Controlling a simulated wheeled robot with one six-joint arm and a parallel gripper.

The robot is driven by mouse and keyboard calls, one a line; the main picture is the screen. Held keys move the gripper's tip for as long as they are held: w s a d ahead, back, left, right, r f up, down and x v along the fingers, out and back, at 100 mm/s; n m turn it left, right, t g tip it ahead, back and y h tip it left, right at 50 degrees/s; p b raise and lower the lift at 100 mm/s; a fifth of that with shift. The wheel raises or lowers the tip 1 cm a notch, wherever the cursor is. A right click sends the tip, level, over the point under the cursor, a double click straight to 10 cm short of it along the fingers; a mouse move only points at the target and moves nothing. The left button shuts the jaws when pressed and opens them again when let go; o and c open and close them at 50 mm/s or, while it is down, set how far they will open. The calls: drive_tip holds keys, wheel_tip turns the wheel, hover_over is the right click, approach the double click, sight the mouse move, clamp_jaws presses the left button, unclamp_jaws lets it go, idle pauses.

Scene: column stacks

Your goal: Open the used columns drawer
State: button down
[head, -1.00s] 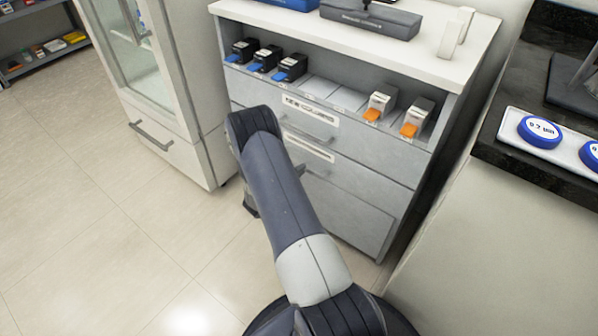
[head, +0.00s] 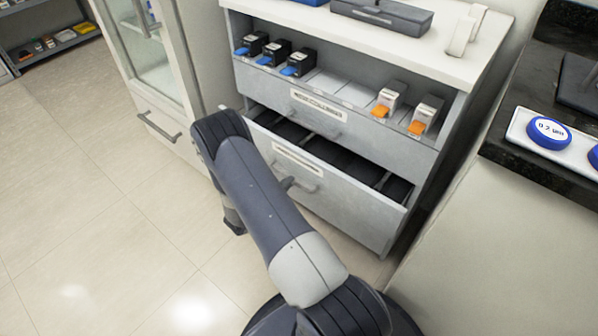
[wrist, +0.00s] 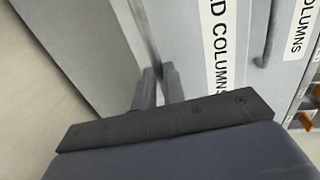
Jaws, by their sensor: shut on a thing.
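The used columns drawer (head: 345,212) is the lower drawer of the grey cabinet and stands pulled out. Its dark interior with dividers shows from above. Its white label (head: 297,160) is too small to read in the head view; in the wrist view the label (wrist: 214,45) shows "D COLUMNS", its start cut off. My gripper (wrist: 158,75) is shut on the drawer's handle (wrist: 145,35), a bar between the two fingers. In the head view my arm hides most of the gripper, and part of the handle (head: 307,187) shows beside it.
The drawer above (head: 320,115) is shut. Black cartridges with blue tabs (head: 275,55) and white ones with orange tabs (head: 405,108) stand on the shelf above it. A white cabinet (head: 165,110) stands left, a counter (head: 560,180) right. Floor is free at left.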

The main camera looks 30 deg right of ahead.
drive_tip(key=f+v, duration=0.2)
drive_tip(key=v, duration=0.8)
drive_tip(key=f+v, duration=0.2)
drive_tip(key=v, duration=0.8)
drive_tip(key=shift+s+a, duration=0.2)
drive_tip(key=shift+a, duration=0.2)
drive_tip(key=c, duration=1.5)
unclamp_jaws()
drive_tip(key=p+v, duration=0.2)
drive_tip(key=v, duration=0.8)
drive_tip(key=shift+s+a, duration=0.15)
drive_tip(key=shift+a, duration=0.2)
drive_tip(key=shift+b+x, duration=0.95)
drive_tip(key=shift+x, duration=5)
